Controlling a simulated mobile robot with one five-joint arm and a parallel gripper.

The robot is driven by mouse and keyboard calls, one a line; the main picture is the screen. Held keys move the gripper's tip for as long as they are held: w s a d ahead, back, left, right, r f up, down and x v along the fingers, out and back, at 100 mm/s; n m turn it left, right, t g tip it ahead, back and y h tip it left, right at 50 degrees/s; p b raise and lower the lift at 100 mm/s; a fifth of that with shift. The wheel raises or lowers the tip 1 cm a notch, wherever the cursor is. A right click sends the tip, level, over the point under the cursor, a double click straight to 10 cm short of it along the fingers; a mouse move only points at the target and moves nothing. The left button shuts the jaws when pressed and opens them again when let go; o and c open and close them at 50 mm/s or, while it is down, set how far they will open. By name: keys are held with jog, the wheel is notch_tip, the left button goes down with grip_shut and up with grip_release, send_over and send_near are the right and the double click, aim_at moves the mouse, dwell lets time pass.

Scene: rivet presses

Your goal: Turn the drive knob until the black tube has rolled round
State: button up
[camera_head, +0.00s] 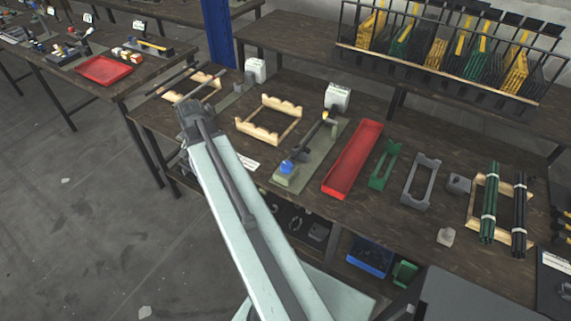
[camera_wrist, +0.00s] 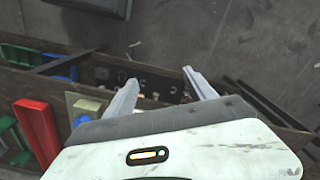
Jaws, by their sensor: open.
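A blue knob (camera_head: 287,167) sits at the near end of a low grey-green base (camera_head: 286,178) on the bench; I take it for the drive knob. A dark tube (camera_head: 309,141) runs back from it along the base towards a yellow tip. In the wrist view the blue knob (camera_wrist: 79,121) is partly cut off by my wrist, left of my gripper. My gripper (camera_wrist: 160,77) is open and empty, its two pale fingers spread apart. In the head view my arm's end is left of the knob, and its fingers cannot be made out.
A red tray (camera_head: 353,158) lies just right of the base. A pale wooden cradle (camera_head: 268,120) stands behind left, and a white box (camera_head: 337,97) stands at the base's far end. Green (camera_head: 384,164) and grey (camera_head: 421,181) frames lie further right. The floor at left is mostly clear.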

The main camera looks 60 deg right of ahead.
jog(key=s+d+m, duration=0.7)
jog(key=s+d, duration=0.2)
jog(key=d, duration=0.6)
jog(key=m, duration=0.5)
send_over(287, 165)
jog(key=shift+d+r, duration=0.15)
jog(key=shift+r, duration=0.05)
notch_tip(287, 165, down, 8)
jog(key=b, duration=0.8)
jog(key=shift+r, duration=0.1)
